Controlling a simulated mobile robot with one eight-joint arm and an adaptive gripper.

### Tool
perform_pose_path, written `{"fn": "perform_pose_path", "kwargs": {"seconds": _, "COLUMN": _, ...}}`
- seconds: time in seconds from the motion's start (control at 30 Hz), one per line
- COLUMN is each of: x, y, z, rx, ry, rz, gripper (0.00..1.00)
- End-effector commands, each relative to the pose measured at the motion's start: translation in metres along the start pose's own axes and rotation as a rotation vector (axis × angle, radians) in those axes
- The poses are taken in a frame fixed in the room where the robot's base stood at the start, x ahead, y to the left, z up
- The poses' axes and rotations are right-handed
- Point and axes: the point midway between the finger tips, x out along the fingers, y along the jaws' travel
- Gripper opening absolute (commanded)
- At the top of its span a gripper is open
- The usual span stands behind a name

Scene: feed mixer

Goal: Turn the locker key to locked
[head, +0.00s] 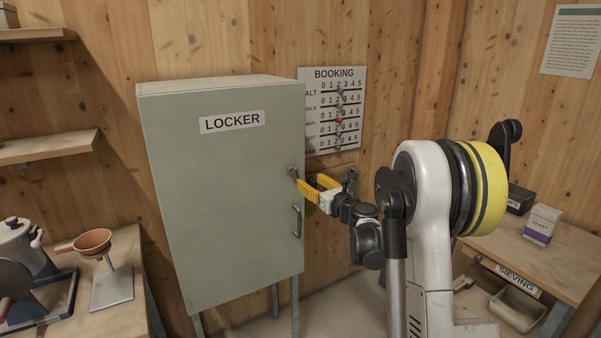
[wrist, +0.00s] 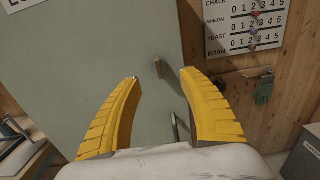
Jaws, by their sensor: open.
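The grey-green locker (head: 225,190) stands on legs against the wooden wall, its door shut, with a LOCKER label near the top. The locker key (head: 293,172) sits on the right side of the door, above the handle (head: 297,221). In the wrist view the key (wrist: 158,69) is a small brown upright piece, just beyond and between the fingertips. My gripper (head: 309,185) has yellow fingers and is at the right edge of the door, near the key. In the wrist view my gripper (wrist: 160,76) is open and empty. I cannot tell whether the fingers touch the key.
The BOOKING board (head: 333,109) hangs right of the locker. A green glove-like item (wrist: 264,92) hangs on the wall below it. A bench with a funnel stand (head: 112,287) is at left, and a SIEVING bench (head: 540,262) with a yeast box (head: 541,224) at right.

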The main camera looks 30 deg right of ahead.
Motion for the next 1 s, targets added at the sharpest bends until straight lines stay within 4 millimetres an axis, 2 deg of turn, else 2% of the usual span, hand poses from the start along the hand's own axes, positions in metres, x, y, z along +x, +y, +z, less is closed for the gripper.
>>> {"fn": "perform_pose_path", "kwargs": {"seconds": 0.4, "x": 0.076, "y": 0.002, "z": -0.002, "rx": -0.004, "ry": 0.001, "rz": 0.004, "gripper": 0.49}}
{"fn": "perform_pose_path", "kwargs": {"seconds": 0.5, "x": 0.09, "y": 0.002, "z": -0.002, "rx": -0.005, "ry": 0.001, "rz": 0.004, "gripper": 0.49}}
{"fn": "perform_pose_path", "kwargs": {"seconds": 0.7, "x": 0.102, "y": 0.002, "z": 0.0, "rx": -0.005, "ry": 0.001, "rz": 0.003, "gripper": 0.49}}
{"fn": "perform_pose_path", "kwargs": {"seconds": 0.93, "x": 0.103, "y": 0.002, "z": 0.001, "rx": -0.006, "ry": 0.001, "rz": 0.003, "gripper": 0.49}}
{"fn": "perform_pose_path", "kwargs": {"seconds": 0.97, "x": 0.103, "y": 0.002, "z": 0.001, "rx": -0.006, "ry": 0.001, "rz": 0.003, "gripper": 0.45}}
{"fn": "perform_pose_path", "kwargs": {"seconds": 1.0, "x": 0.103, "y": 0.002, "z": 0.001, "rx": -0.006, "ry": 0.001, "rz": 0.003, "gripper": 0.33}}
